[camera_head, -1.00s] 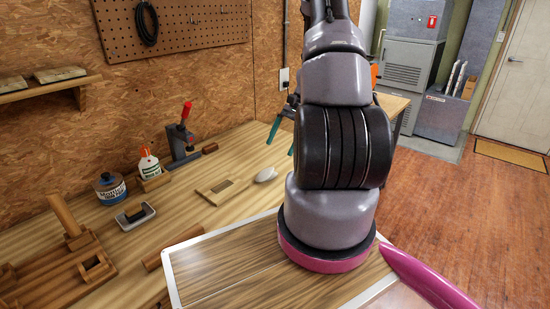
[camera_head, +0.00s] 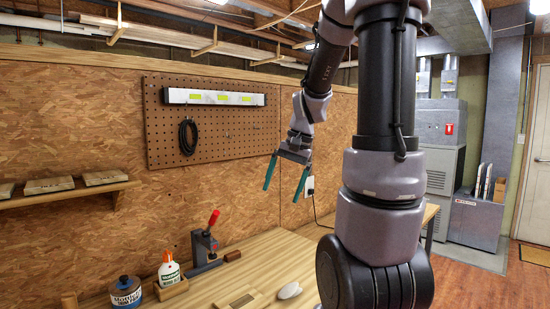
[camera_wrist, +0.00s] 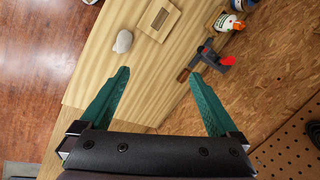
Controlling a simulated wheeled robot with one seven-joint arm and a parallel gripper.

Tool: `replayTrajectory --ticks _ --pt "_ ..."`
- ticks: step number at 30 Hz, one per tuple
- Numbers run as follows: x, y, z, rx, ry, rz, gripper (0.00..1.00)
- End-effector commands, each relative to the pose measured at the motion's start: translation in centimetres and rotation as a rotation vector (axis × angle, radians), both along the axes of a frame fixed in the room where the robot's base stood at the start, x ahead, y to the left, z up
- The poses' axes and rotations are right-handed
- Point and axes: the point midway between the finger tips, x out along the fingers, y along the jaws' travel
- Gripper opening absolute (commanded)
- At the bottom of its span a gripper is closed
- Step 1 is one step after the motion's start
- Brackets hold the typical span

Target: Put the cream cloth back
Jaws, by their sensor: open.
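A small pale, rounded lump (camera_head: 289,291) lies on the wooden workbench (camera_head: 268,253) near its front edge; it also shows in the wrist view (camera_wrist: 123,41). I cannot tell if it is the cream cloth, and I see no other cloth. My gripper (camera_head: 282,195) is open and empty, its teal fingers pointing down in front of the chipboard wall, above the bench. In the wrist view my gripper (camera_wrist: 160,72) has bare bench between its fingers, and the lump is beyond the left fingertip.
A red-handled clamp (camera_head: 206,248), a white glue bottle (camera_head: 169,270) and a dark jar (camera_head: 125,292) stand on the bench. A flat wooden piece (camera_wrist: 159,19) lies beside the lump. A pegboard (camera_head: 215,136) with a black cable coil (camera_head: 187,137) and a shelf (camera_head: 72,197) hang on the wall.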

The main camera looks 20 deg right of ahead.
Motion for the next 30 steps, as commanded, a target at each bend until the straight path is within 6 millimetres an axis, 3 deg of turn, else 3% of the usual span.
replayTrajectory --ticks 1,6,12,18,30 --pt "-1.1 1.2 1.9 -0.027 -0.057 0.033 0.96" --pt "-5.0 4.3 6.3 -0.104 -0.225 0.124 0.96" --pt "-9.3 6.6 9.4 -0.166 -0.4 0.203 0.96" --pt "-11.4 7.3 10.5 -0.191 -0.482 0.236 0.96" --pt "-11.6 7.4 10.5 -0.193 -0.489 0.238 0.96"
